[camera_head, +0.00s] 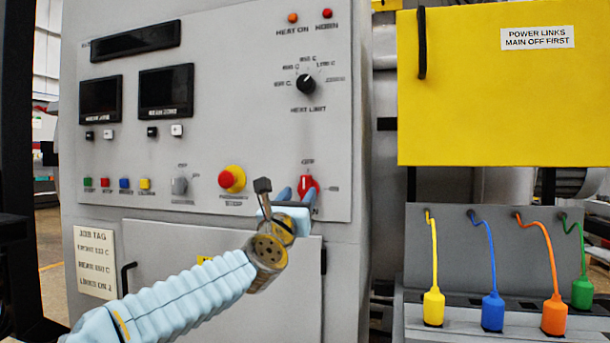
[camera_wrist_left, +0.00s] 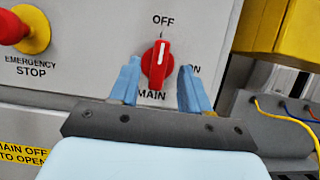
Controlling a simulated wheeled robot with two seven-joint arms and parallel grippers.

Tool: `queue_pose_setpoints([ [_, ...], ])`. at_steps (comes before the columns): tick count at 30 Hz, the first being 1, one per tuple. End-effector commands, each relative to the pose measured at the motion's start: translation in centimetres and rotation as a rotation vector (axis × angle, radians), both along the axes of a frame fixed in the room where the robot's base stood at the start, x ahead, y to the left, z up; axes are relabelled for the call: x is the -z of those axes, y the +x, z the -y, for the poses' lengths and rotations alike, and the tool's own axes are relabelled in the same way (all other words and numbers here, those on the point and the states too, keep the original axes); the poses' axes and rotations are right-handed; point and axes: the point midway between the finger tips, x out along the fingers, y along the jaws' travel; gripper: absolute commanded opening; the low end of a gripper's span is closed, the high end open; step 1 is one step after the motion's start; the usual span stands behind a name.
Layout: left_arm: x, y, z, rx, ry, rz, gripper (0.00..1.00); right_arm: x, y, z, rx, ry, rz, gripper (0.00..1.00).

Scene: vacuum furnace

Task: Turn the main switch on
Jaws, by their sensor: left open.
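The main switch (camera_head: 308,184) is a red rotary knob at the lower right of the grey control panel. In the left wrist view the knob (camera_wrist_left: 157,62) has its white mark pointing up at OFF, with ON labelled to its right. My left gripper (camera_head: 293,193) is open in front of the switch. In the left wrist view its two blue fingers (camera_wrist_left: 158,78) stand on either side of the knob, with a visible gap on each side. I cannot tell how deep the fingertips reach. My right gripper is out of view.
The red emergency stop (camera_head: 232,179) on its yellow base sits left of the switch. A black heat limit dial (camera_head: 306,84) is above. To the right are a yellow cover (camera_head: 490,100) and several coloured plugs on cables, including a blue one (camera_head: 493,312).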

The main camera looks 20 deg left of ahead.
Motion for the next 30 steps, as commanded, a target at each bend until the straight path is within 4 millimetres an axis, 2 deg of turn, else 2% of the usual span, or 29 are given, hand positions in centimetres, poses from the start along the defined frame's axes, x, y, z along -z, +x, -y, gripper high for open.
queue_pose_setpoints([
  [1,-1.0,1.0,0.1,0.001,-0.001,-0.001,0.47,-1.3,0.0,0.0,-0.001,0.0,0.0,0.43],
  [6,-1.7,3.5,0.1,0.0,0.0,-0.002,0.47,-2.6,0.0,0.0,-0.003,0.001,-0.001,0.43],
  [9,-1.9,4.2,0.2,0.001,0.001,-0.001,0.47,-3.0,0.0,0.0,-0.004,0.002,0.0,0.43],
  [19,-1.8,4.6,0.2,-0.001,0.002,-0.001,0.47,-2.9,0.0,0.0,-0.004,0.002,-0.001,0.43],
  [28,-1.8,4.6,0.2,-0.001,0.002,-0.001,0.02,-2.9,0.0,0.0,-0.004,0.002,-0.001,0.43],
  [30,-1.8,4.6,0.2,-0.001,0.002,-0.001,0.0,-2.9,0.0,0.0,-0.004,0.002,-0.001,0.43],
])
